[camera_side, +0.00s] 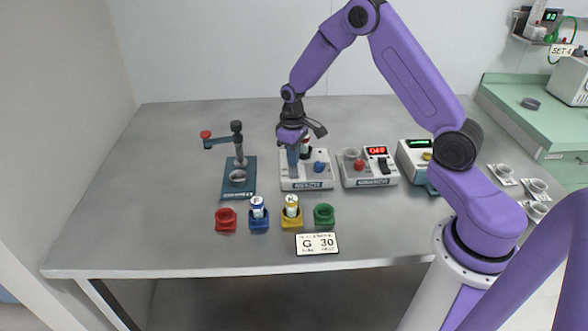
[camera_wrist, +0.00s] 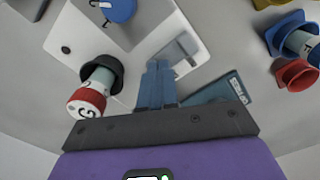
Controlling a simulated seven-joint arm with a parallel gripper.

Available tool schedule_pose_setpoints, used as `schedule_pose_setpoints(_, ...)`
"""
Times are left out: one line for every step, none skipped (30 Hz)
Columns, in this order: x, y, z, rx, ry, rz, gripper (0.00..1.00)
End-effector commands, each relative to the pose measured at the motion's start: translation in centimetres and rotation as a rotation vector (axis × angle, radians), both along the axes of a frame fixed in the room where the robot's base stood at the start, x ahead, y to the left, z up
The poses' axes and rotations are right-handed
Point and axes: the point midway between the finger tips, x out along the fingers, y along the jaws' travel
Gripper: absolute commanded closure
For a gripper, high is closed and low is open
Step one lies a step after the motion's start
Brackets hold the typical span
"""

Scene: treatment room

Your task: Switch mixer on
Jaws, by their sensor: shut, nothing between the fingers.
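A white unit (camera_side: 357,181) with a red display (camera_side: 377,150) reading OFF stands right of centre. It has a black rocker switch (camera_side: 384,166), a red knob (camera_side: 359,166) and a grey cup (camera_side: 351,154); I take it as the mixer, though its label is too small to read. My gripper (camera_side: 292,168) is shut and empty, pointing down over the neighbouring white unit (camera_side: 306,184) to the left. In the wrist view, its closed fingers (camera_wrist: 157,84) are beside a red-capped vial (camera_wrist: 88,101) in a black holder. The OFF unit's switch is not clearly visible there.
A teal lever stand (camera_side: 238,188) is left of my gripper. Red, blue, yellow and green holders (camera_side: 324,217) line the front, with a G 30 card (camera_side: 317,244). The table's left is clear.

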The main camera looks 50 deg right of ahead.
Motion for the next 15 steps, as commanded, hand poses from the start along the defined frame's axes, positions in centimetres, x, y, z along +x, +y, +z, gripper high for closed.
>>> schedule_pose_setpoints(0.0, 0.0, -0.1, 0.0, 0.001, 0.0, 1.0)
schedule_pose_setpoints(0.0, 0.0, -0.1, 0.0, 0.001, 0.0, 1.0)
schedule_pose_setpoints(0.0, 0.0, -0.2, 0.0, 0.001, 0.0, 1.0)
schedule_pose_setpoints(0.0, 0.0, -0.2, -0.001, 0.002, 0.0, 1.0)
schedule_pose_setpoints(0.0, 0.0, -0.3, -0.001, 0.002, 0.0, 1.0)
schedule_pose_setpoints(0.0, 0.0, -0.3, 0.0, 0.001, 0.0, 1.0)
schedule_pose_setpoints(0.0, 0.0, -0.2, 0.0, 0.001, 0.0, 1.0)
schedule_pose_setpoints(0.0, 0.0, -0.2, 0.0, 0.001, 0.0, 1.0)
schedule_pose_setpoints(0.0, 0.0, 0.0, 0.0, 0.0, 0.0, 1.0)
schedule_pose_setpoints(0.0, 0.0, 0.1, 0.0, 0.0, 0.0, 1.0)
schedule_pose_setpoints(0.0, 0.0, 0.3, 0.0, -0.001, 0.0, 1.0)
schedule_pose_setpoints(0.0, 0.0, 0.6, 0.0, 0.0, 0.0, 1.0)
schedule_pose_setpoints(0.0, 0.0, 0.8, 0.0, 0.0, 0.0, 1.0)
schedule_pose_setpoints(0.0, 0.0, 1.0, 0.0, 0.0, 0.0, 1.0)
schedule_pose_setpoints(0.0, 0.0, 1.3, 0.0, -0.001, 0.001, 1.0)
